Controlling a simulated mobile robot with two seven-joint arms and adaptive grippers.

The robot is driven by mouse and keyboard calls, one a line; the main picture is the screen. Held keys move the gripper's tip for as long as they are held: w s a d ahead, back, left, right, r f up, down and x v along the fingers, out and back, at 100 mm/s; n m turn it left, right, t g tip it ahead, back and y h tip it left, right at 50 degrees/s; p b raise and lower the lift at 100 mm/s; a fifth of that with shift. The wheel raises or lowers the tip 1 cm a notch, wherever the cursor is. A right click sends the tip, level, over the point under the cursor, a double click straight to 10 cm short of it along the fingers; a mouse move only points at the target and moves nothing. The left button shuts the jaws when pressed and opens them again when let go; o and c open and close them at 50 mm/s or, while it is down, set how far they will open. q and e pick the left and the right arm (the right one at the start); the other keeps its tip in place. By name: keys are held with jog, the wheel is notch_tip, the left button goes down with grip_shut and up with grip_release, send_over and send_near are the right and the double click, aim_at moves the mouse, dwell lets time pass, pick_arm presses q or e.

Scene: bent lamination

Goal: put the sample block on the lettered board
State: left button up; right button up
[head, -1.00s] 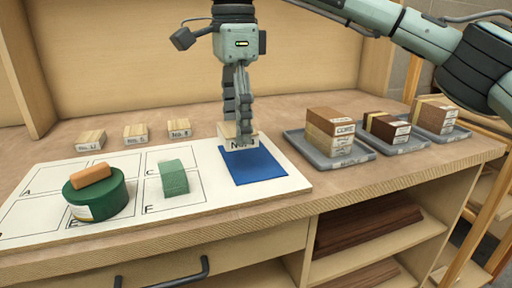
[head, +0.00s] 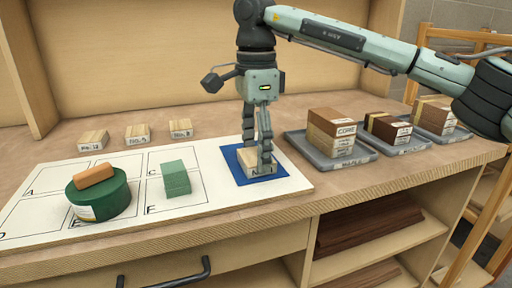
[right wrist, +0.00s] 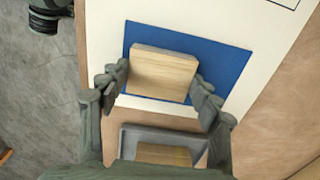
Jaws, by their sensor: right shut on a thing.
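The sample block (head: 250,163) is pale wood with a dark-lettered label on its front, partly covered by my fingers. It is at the blue square (head: 288,181) on the right end of the white lettered board (head: 120,225). My right gripper (head: 258,158) points down and is shut on the block. In the right wrist view the block (right wrist: 163,75) lies between the two fingers, with blue showing around it. I cannot tell whether its underside fully rests on the blue. My left gripper is not in view.
Grey trays (head: 345,160) with stacked wood samples stand close to the right.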

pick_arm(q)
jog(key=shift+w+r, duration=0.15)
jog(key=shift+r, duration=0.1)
pick_arm(e)
jog(key=o, duration=1.2)
jog(key=shift+c, duration=0.2)
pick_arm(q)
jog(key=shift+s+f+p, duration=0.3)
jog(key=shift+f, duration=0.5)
pick_arm(e)
notch_tip(320, 180, up, 12)
jog(key=shift+r, duration=0.15)
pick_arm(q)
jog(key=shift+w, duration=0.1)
